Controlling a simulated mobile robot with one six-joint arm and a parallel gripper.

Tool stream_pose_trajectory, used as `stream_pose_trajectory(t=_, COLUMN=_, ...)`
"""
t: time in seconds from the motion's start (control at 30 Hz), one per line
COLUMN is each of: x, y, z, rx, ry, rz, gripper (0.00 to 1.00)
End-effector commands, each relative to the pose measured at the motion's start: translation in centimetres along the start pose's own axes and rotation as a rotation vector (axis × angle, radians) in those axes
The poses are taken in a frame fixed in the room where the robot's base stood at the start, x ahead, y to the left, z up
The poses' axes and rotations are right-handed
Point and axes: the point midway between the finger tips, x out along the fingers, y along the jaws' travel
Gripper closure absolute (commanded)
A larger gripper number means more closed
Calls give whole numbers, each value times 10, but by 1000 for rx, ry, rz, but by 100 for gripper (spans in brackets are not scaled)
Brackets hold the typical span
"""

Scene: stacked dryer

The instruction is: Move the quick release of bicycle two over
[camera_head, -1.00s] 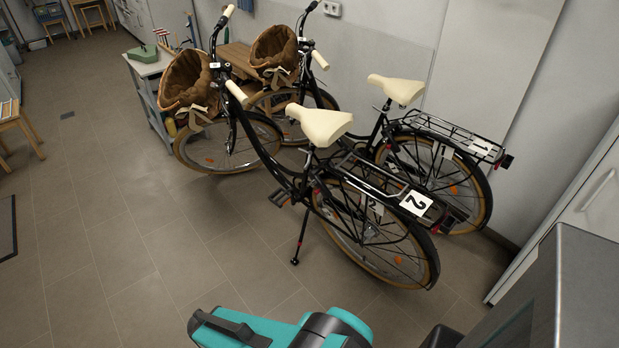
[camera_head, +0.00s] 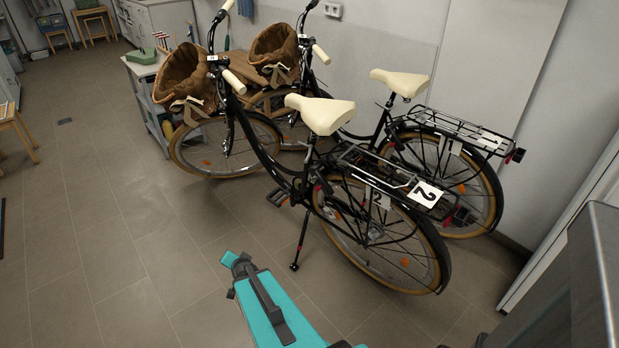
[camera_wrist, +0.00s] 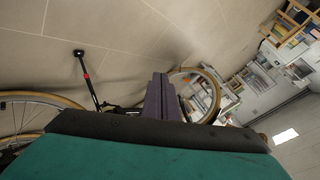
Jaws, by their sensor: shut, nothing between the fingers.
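Bicycle two (camera_head: 262,158) is the nearer black bicycle, with a cream saddle (camera_head: 320,114) and a white "2" plate (camera_head: 424,193) on its rear rack. A small red part (camera_head: 318,190) shows on its frame below the saddle; I cannot tell whether this is the quick release. My gripper (camera_wrist: 160,78) is shut and empty in the wrist view, its dark purple fingers together. Beyond the fingers are a wheel (camera_wrist: 213,92) and, to the left, the kickstand (camera_wrist: 90,85) with a red band. The quick release is not clearly visible in the wrist view.
Bicycle one (camera_head: 470,165) stands behind, close to the wall. A grey cart (camera_head: 150,100) stands beside the front wheels. A grey cabinet-like block (camera_head: 590,290) fills the lower right. The tiled floor (camera_head: 120,230) to the left is clear.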

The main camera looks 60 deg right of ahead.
Motion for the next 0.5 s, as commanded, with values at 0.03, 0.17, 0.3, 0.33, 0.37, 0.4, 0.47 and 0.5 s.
stream_pose_trajectory(t=0.03, x=7, y=6, z=-26, rx=61, ry=70, rz=-30, gripper=100)
stream_pose_trajectory(t=0.17, x=7, y=7, z=-93, rx=208, ry=237, rz=-130, gripper=100)
stream_pose_trajectory(t=0.3, x=-7, y=19, z=-166, rx=363, ry=424, rz=-240, gripper=100)
stream_pose_trajectory(t=0.33, x=-12, y=23, z=-182, rx=394, ry=464, rz=-265, gripper=100)
stream_pose_trajectory(t=0.37, x=-17, y=26, z=-196, rx=424, ry=504, rz=-291, gripper=100)
stream_pose_trajectory(t=0.4, x=-25, y=32, z=-216, rx=462, ry=557, rz=-327, gripper=100)
stream_pose_trajectory(t=0.47, x=-39, y=41, z=-245, rx=517, ry=636, rz=-382, gripper=100)
stream_pose_trajectory(t=0.5, x=-49, y=47, z=-262, rx=550, ry=686, rz=-419, gripper=100)
